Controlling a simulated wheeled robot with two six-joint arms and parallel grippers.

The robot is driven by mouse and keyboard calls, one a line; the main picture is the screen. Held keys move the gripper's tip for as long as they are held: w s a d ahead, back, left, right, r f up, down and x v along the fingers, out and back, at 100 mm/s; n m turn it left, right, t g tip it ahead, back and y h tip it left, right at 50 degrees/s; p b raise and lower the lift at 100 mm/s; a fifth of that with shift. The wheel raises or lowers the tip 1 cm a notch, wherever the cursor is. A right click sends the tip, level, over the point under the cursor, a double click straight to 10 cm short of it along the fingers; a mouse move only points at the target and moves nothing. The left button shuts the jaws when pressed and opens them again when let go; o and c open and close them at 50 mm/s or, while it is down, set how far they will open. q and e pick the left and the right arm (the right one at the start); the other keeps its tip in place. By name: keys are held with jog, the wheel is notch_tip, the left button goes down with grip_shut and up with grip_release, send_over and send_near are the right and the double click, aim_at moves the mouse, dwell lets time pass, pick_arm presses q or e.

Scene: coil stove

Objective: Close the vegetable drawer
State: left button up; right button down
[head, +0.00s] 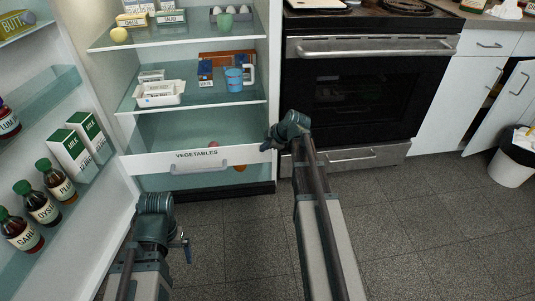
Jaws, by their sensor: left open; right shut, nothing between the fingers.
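The vegetable drawer (150,162) is at the bottom of the open fridge, with a white front strip labelled VEGETABLES and a handle below. Its inside shows above the front, with a small reddish item at the back, so it appears partly pulled out. My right gripper (267,144) is shut and empty at the right end of the drawer front; I cannot tell whether it touches. My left gripper (186,250) is open and low, in front of the drawer and apart from it, near the fridge door's lower edge.
The open fridge door (100,205) stands at the left, with bottles and cartons on its shelves. Glass shelves (205,103) with food are above the drawer. A stove (365,90) stands right of the fridge. A bin (512,165) is at far right. The tiled floor between is clear.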

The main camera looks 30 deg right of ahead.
jog(key=shift+w+d, duration=0.1)
jog(key=shift+w, duration=0.2)
jog(key=w+d, duration=0.2)
jog(key=w, duration=0.6)
jog(key=w+d, duration=0.3)
jog(key=w, duration=0.6)
jog(key=shift+d, duration=0.3)
jog(key=shift+s+a, duration=0.1)
